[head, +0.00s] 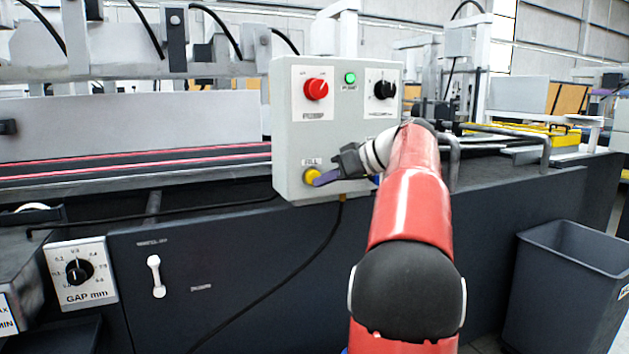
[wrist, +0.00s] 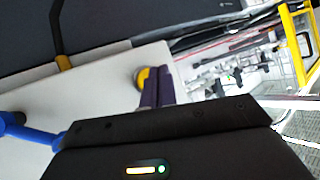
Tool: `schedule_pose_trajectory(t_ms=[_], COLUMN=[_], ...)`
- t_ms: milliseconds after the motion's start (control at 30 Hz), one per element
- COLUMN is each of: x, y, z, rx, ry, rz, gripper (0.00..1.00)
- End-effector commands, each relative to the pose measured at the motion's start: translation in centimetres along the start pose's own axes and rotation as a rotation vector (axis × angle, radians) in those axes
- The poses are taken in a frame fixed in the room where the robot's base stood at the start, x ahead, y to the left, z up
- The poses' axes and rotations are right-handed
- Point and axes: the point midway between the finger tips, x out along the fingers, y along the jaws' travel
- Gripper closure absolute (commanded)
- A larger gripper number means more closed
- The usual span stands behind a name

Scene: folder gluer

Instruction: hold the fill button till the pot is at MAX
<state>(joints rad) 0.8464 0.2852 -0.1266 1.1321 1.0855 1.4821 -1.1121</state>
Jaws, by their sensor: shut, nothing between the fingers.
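The yellow fill button (head: 311,176) sits at the lower left of the grey control box (head: 284,130), under a FILL label. My gripper (head: 318,182) is shut, its purple fingertips at the button, covering part of it in the head view. In the wrist view the closed fingers (wrist: 150,78) reach the yellow button (wrist: 140,77); whether they press it in cannot be told. The pot is only partly in view at the lower left edge, where a white label (head: 7,318) with MAX and MIN marks is cut off. Its level cannot be seen.
The box also carries a red knob (head: 316,89), a lit green lamp (head: 350,78) and a black knob (head: 384,90). A GAP mm dial (head: 79,271) is at lower left, a grey bin (head: 566,285) at right.

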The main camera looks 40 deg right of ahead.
Motion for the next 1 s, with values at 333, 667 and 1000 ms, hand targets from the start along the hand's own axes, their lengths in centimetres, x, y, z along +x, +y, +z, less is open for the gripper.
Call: schedule_pose_trajectory(t_ms=[333,667,1000], x=[-1.1,-3.3,-3.5], y=[-0.8,-2.4,-2.5], z=[1.1,2.6,2.5], rx=[0.000,0.000,0.000], ry=[0.001,0.001,0.000], rz=[0.002,0.002,0.000], gripper=[1.00,1.00,1.00])
